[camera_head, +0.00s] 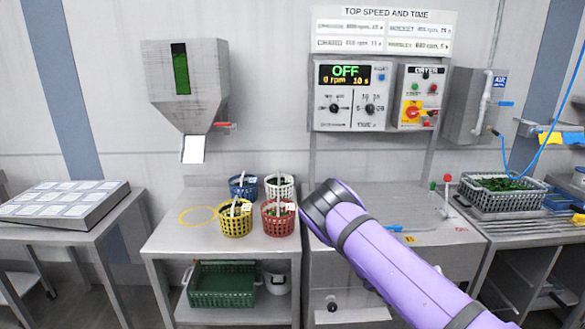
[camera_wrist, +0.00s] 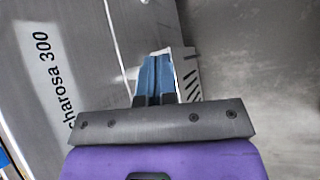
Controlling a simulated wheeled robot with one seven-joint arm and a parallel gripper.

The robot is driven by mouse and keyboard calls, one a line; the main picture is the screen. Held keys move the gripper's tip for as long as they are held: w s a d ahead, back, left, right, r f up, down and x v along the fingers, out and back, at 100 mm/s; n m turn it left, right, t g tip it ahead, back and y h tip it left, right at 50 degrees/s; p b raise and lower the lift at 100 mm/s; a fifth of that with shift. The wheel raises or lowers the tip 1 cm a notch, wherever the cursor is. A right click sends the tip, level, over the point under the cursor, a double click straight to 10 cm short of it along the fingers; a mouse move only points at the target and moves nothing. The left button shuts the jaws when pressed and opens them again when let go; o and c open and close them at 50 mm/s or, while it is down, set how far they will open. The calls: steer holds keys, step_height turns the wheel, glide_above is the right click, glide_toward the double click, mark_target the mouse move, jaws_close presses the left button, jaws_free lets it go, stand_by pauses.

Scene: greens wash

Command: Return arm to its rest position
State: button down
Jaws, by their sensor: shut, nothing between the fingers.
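My purple arm (camera_head: 390,262) reaches from the lower right of the head view to in front of the middle of the benches, and its dark joint (camera_head: 328,205) hides part of the bench behind. My gripper does not show in the head view. In the wrist view my gripper (camera_wrist: 157,62) has its two blue fingers together, with nothing seen between them. Beyond it are grey metal surfaces and a panel with the lettering "charosa 300" (camera_wrist: 52,85).
Blue (camera_head: 243,186), white (camera_head: 279,186), yellow (camera_head: 235,219) and red (camera_head: 278,217) baskets stand on the middle bench, left of my arm. A control panel (camera_head: 343,95) is on the wall. A crate of greens (camera_head: 502,197) stands at right. A green crate (camera_head: 221,287) is on the lower shelf.

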step_height(320, 180, up, 21)
steer(key=s+a+m+g+y, duration=0.1)
steer(key=m+y, duration=0.1)
steer(key=m, duration=0.5)
steer(key=s+r+m+y, duration=0.1)
steer(key=s+r+m, duration=0.15)
steer(key=r, duration=0.45)
steer(key=s+a+r+m+y, duration=0.1)
steer(key=s+r, duration=0.3)
steer(key=r, duration=0.3)
steer(key=s+r+m+y, duration=0.1)
steer(key=s+r, duration=0.2)
steer(key=r, duration=0.4)
steer(key=s+a+r+m+t+y, duration=0.1)
steer(key=s+r+m+t+y, duration=0.15)
steer(key=s+r, duration=1.05)
steer(key=s+a+r+m, duration=0.1)
steer(key=s, duration=0.7)
steer(key=s+a+r+m, duration=0.1)
steer(key=s+a+r, duration=0.1)
steer(key=s, duration=0.7)
steer(key=shift+s+a+t, duration=0.25)
steer(key=shift+t, duration=0.1)
steer(key=shift+y, duration=0.25)
